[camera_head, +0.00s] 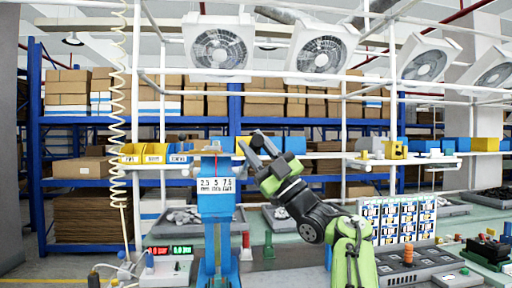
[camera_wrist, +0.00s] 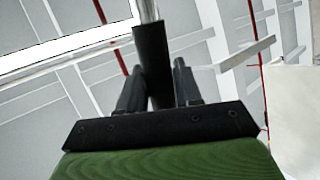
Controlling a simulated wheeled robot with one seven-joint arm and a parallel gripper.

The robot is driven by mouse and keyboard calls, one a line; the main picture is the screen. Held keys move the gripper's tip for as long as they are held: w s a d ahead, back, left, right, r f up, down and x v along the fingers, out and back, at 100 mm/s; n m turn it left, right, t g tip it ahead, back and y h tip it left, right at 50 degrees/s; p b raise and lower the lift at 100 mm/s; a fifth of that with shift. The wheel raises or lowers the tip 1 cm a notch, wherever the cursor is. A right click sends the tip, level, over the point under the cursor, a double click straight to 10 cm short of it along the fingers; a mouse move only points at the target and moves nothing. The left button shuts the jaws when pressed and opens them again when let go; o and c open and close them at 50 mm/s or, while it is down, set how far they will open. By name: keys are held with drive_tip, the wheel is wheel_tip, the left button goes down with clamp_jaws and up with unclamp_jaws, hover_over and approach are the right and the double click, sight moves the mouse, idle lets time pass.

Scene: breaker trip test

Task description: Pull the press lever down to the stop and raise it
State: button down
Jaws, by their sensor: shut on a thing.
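The blue press (camera_head: 216,205) stands on the bench left of centre in the head view, with a white scale plate (camera_head: 216,185) on its front. My gripper (camera_head: 257,142) is raised to the right of the press head, near its height. In the wrist view, the press lever shows as a black grip (camera_wrist: 152,55) on a metal rod (camera_wrist: 148,10). The grip lies between the two fingers of my gripper (camera_wrist: 157,75), which are shut on it. In the head view the lever is hard to make out behind my fingers.
A box with red and green displays (camera_head: 168,250) stands left of the press. A switch panel (camera_head: 398,220) and a grey control block (camera_head: 410,262) are to the right. Yellow bins (camera_head: 155,153) line the shelf behind. A coiled cable (camera_head: 117,110) hangs at left.

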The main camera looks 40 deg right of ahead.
drive_tip(key=shift+f, duration=0.15)
drive_tip(key=c, duration=0.9)
unclamp_jaws()
drive_tip(key=shift+o, duration=0.2)
drive_tip(key=b+v, duration=0.3)
drive_tip(key=v, duration=1.2)
drive_tip(key=shift+s+f, duration=0.25)
